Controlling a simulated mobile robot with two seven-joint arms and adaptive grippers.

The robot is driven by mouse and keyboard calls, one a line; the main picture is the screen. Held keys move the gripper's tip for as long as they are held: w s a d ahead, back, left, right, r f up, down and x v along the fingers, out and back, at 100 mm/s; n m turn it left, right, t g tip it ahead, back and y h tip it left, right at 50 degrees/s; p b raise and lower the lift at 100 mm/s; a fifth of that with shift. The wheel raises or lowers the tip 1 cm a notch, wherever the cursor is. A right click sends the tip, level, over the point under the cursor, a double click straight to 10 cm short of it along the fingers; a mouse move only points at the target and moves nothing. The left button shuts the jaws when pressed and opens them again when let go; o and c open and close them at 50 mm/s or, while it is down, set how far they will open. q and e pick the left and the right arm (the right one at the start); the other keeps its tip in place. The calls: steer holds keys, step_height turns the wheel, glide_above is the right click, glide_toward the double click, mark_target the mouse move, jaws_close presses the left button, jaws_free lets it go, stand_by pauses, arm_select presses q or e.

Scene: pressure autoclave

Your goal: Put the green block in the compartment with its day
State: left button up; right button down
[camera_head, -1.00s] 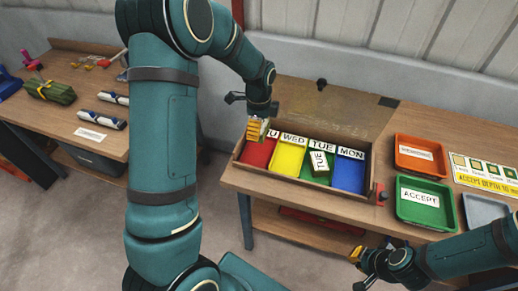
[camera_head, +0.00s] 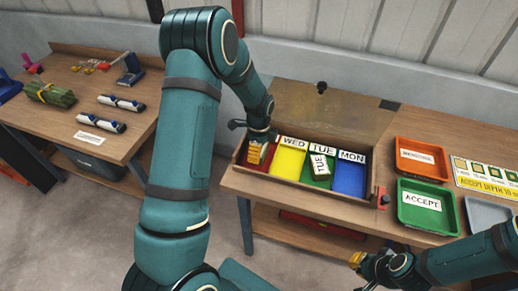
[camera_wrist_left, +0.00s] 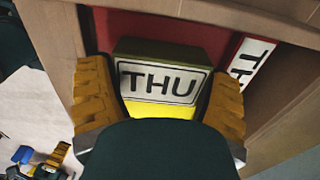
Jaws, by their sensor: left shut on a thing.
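A block with a green top (camera_wrist_left: 165,48) and a white THU label is held between the fingers of my left gripper (camera_wrist_left: 158,85). In the head view my left gripper (camera_head: 257,152) is down at the red compartment (camera_head: 246,160), the leftmost in the wooden box. The wrist view shows red floor (camera_wrist_left: 150,22) beyond the block and a partly hidden label starting "TH" on the right. Whether the block touches the floor is hidden. Another block marked TUE (camera_head: 319,166) sits tilted in the green compartment (camera_head: 311,180). My right gripper (camera_head: 360,270) looks open and empty, off the table's front.
The yellow WED (camera_head: 288,164) and blue MON (camera_head: 349,179) compartments look empty. Right of the box are an orange tray (camera_head: 423,177) and a green ACCEPT tray (camera_head: 428,221). A side table (camera_head: 60,110) with tools stands at the left.

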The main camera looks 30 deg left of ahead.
arm_select(q)
steer(key=o, duration=1)
steer(key=shift+f, duration=0.1)
steer(key=shift+r, duration=0.4)
step_height(320, 180, up, 12)
steer(key=shift+f+p, duration=0.25)
steer(key=shift+p, duration=0.35)
steer(key=shift+s+f, duration=0.1)
